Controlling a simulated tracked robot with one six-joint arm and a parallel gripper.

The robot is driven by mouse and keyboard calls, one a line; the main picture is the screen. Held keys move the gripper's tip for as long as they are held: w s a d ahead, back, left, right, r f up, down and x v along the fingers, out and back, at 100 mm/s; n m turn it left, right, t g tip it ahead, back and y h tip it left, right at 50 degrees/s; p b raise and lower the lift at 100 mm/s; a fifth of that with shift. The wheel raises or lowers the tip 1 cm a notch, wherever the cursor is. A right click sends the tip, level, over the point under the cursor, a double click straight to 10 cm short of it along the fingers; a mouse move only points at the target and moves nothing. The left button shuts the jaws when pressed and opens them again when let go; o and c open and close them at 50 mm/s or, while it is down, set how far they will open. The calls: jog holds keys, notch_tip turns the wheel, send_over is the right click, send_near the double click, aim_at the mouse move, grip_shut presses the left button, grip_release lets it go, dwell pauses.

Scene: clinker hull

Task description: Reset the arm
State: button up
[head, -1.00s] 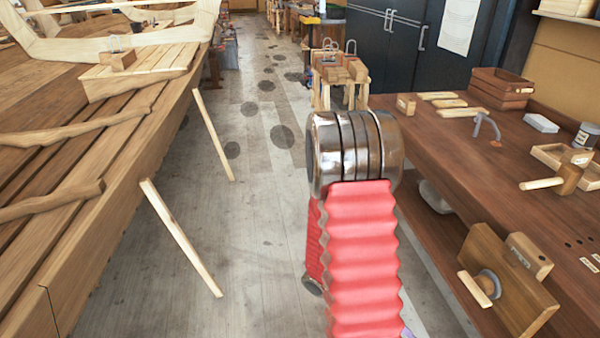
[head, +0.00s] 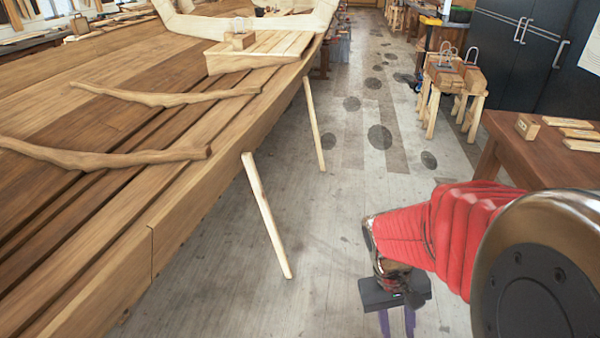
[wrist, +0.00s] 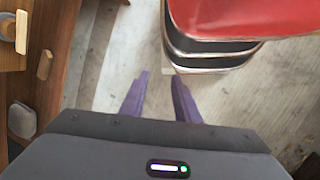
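My arm, with red ribbed sleeves and shiny metal joints, reaches in from the right in the head view, bent so that the hand hangs downward. My gripper (head: 397,326) is at the bottom of that view, a dark block with two purple fingers pointing down. In the wrist view my gripper (wrist: 158,80) shows its purple fingers apart, with only grey floor between them. It holds nothing. Part of my red sleeve and metal joint shows at the top right of the wrist view.
A wooden clinker hull (head: 125,220) fills the left, with two slanted props (head: 266,215) against it. A brown workbench (head: 545,150) stands at right, partly behind my arm. A trestle with wooden blocks (head: 452,80) stands farther back. The grey floor between hull and bench is open.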

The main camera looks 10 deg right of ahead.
jog(key=w+a+r+n+t+y, duration=0.1)
jog(key=w+a+r+t, duration=0.1)
jog(key=a+r+t, duration=0.2)
jog(key=w+a+r+n+t, duration=0.1)
jog(key=a+r+t, duration=0.3)
jog(key=a+r, duration=0.5)
jog(key=shift+w+r+t+y, duration=0.35)
jog(key=shift+w+r, duration=0.25)
jog(key=shift+r, duration=1.65)
